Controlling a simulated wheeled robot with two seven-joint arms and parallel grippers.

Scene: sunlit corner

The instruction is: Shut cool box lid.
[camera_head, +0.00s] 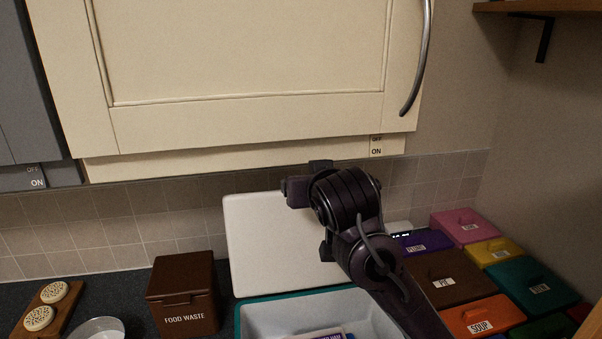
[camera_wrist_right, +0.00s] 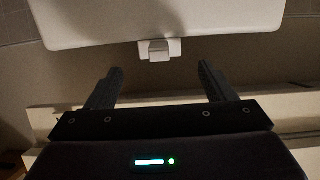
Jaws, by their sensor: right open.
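The cool box (camera_head: 288,306) stands on the worktop with a teal rim and a pale interior. Its white lid (camera_head: 262,240) is raised, upright behind the box near the tiled wall. My right gripper (camera_head: 321,172) is at the top of the lid, and my arm hides the lid's right part. In the right wrist view the lid (camera_wrist_right: 170,22) fills the top, with a small pale latch tab (camera_wrist_right: 158,50) on its edge. The gripper (camera_wrist_right: 160,80) is open there, its fingers apart and the tab ahead between them, with no contact visible. My left gripper is not in view.
A brown food waste bin (camera_head: 184,297) stands left of the box. Several coloured lidded containers, including an orange soup one (camera_head: 484,314), crowd the right. A cream cupboard (camera_head: 240,60) hangs above. A white bowl (camera_head: 100,328) and a wooden board (camera_head: 40,312) are at far left.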

